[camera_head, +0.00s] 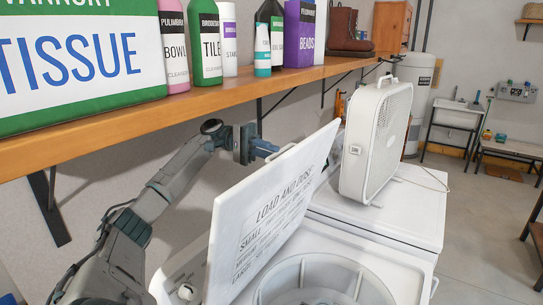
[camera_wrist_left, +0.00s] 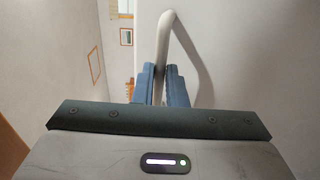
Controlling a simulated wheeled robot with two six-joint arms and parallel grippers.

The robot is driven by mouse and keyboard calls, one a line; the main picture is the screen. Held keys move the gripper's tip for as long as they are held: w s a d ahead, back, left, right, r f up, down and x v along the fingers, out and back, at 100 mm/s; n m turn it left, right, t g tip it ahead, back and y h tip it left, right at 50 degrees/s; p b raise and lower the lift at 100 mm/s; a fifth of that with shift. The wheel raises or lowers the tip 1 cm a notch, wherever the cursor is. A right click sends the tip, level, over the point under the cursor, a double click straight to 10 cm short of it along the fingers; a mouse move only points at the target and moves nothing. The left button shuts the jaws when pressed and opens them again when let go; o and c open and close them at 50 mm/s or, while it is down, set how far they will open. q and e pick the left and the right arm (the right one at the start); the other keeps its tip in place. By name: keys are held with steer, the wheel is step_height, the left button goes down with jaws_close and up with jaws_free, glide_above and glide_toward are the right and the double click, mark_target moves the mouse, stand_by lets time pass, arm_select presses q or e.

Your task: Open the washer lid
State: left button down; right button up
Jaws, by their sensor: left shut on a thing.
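The washer lid (camera_head: 265,225) is a white panel with printed loading text, and it stands raised and tilted over the washer (camera_head: 350,240). The round tub opening (camera_head: 320,280) shows below it, cut off by the bottom edge. My left arm comes in from the left behind the lid. My left gripper (camera_head: 268,150) is at the lid's upper edge, with its blue fingers partly hidden behind the lid. My right gripper is not in view.
A wooden shelf (camera_head: 190,108) with bottles and a tissue box (camera_head: 75,60) runs above my left arm. A white box fan (camera_head: 375,140) stands on the neighbouring white machine (camera_head: 405,205). A sink (camera_head: 455,115) and open concrete floor (camera_head: 490,215) are at the right.

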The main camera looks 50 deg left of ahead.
arm_select(q)
steer(key=c, duration=1.5)
jaws_free()
steer(key=b+v, duration=0.3)
steer(key=v, duration=0.4)
steer(key=shift+a+b, duration=0.25)
steer(key=shift+b, duration=0.15)
steer(key=shift+s+f, duration=0.1)
steer(key=shift+f, duration=0.05)
